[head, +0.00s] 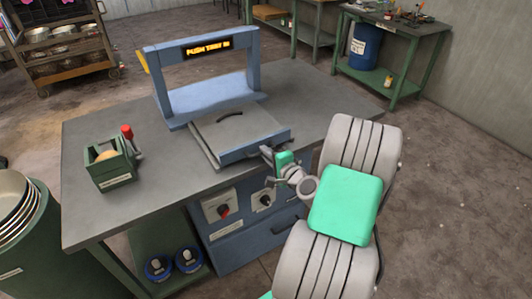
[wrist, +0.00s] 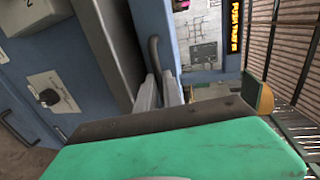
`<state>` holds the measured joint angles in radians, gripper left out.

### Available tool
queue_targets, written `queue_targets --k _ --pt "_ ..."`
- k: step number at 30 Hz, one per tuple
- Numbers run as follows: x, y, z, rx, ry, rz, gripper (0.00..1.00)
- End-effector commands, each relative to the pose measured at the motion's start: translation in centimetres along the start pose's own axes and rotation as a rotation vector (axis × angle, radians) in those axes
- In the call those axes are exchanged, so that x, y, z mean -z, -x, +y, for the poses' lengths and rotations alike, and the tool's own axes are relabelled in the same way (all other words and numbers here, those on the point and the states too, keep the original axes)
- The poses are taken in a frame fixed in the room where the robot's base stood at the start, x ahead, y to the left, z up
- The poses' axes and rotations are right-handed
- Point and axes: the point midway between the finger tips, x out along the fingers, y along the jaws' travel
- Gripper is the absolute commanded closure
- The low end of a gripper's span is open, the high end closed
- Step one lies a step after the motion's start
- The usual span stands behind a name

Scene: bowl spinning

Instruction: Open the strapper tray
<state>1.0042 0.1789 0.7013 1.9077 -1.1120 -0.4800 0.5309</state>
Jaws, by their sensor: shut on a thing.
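The strapper (head: 180,114) is a blue frame on the grey workbench, with a lit orange text display (head: 208,46) across its top. Its tray (head: 240,130) is a flat grey plate with a blue front edge, lying level in front of the frame. A dark curved strip lies on the plate's top. In the wrist view, my gripper's pale fingers (wrist: 160,92) are closed around a dark curved handle (wrist: 154,55). The handle's lower part is hidden between the fingers.
A green box (head: 110,165) with a red-topped tool stands on the workbench (head: 90,130) at the left. A green bin (head: 45,240) with stacked discs stands at the lower left. Floor at the right is clear.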

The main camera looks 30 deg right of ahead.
Motion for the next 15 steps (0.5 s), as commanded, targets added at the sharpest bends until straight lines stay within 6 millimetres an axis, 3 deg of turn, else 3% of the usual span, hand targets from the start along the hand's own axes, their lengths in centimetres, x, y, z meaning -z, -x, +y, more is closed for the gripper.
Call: queue_targets --k 15 --pt "0.07 0.76 0.21 -0.001 -0.006 0.000 1.00"
